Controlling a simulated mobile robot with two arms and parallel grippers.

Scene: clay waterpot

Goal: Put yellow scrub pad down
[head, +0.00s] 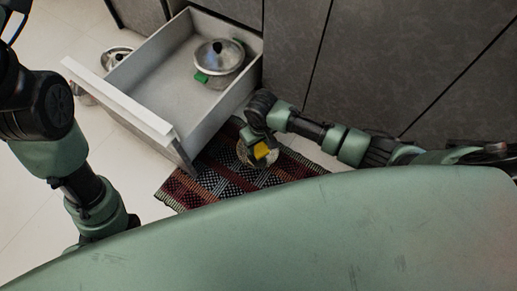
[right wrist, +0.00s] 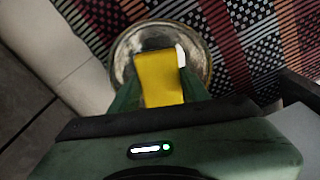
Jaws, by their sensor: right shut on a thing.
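The yellow scrub pad (head: 262,150) is between the fingers of my right gripper (head: 257,142), which is shut on it. In the right wrist view the yellow pad (right wrist: 161,79) is held between the green fingers, with a small white patch at its right edge. Behind the pad is a round, shiny metal vessel (right wrist: 125,48) on the patterned rug; it also shows in the head view (head: 243,154). I cannot tell whether the pad touches the vessel. My left arm comes in at the left, but its gripper is out of sight.
An open white drawer (head: 170,75) holds a lidded metal pot (head: 218,62) with a green item (head: 201,77) beside it. Another metal pot (head: 115,56) is beyond the drawer front. The striped rug (head: 213,181) lies below the drawer, with dark cabinets (head: 400,55) at the right.

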